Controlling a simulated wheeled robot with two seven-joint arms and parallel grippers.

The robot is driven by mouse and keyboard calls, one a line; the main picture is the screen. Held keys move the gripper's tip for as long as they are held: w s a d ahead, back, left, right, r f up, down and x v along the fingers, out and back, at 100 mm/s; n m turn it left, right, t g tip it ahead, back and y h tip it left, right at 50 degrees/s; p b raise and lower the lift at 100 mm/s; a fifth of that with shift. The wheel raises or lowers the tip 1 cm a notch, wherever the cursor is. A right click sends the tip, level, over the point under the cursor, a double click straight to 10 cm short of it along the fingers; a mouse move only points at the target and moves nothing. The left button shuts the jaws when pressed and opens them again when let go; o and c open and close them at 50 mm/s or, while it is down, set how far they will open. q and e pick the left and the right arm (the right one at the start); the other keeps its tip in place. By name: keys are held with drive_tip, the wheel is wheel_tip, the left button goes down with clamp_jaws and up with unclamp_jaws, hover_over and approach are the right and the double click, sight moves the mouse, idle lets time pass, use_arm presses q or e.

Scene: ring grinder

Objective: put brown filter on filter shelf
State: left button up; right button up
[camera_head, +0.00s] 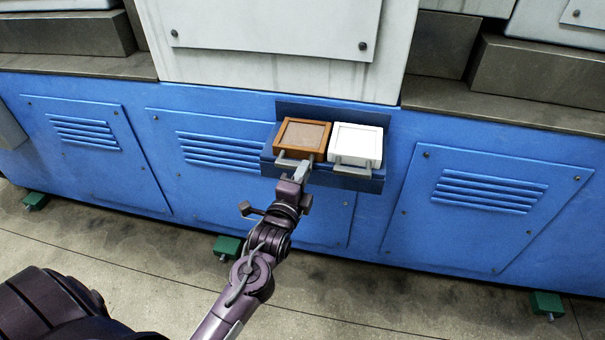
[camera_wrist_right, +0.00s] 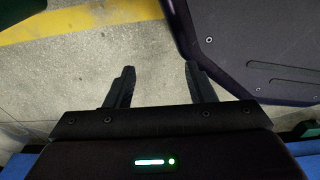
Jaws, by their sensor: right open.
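The brown filter (camera_head: 303,136) is a square with an orange-brown frame, a tan mesh centre and a grey front handle. It sits on the left side of the small blue filter shelf (camera_head: 345,181), which is fixed to the machine's front. My left gripper (camera_head: 301,172) is at the front of the brown filter, by its handle. Its fingertips overlap the handle in the head view, and I cannot tell whether they are closed on it. My right gripper (camera_wrist_right: 160,70) is open and empty in the right wrist view, above the grey floor.
A white filter (camera_head: 356,144) with a grey handle sits on the shelf just right of the brown one. The blue machine front (camera_head: 480,195) with vented panels stands behind. Green feet (camera_head: 547,304) stick out at floor level. The floor in front is clear.

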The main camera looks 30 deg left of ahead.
use_arm(q)
drive_tip(key=o, duration=0.3)
drive_tip(key=shift+r, duration=0.15)
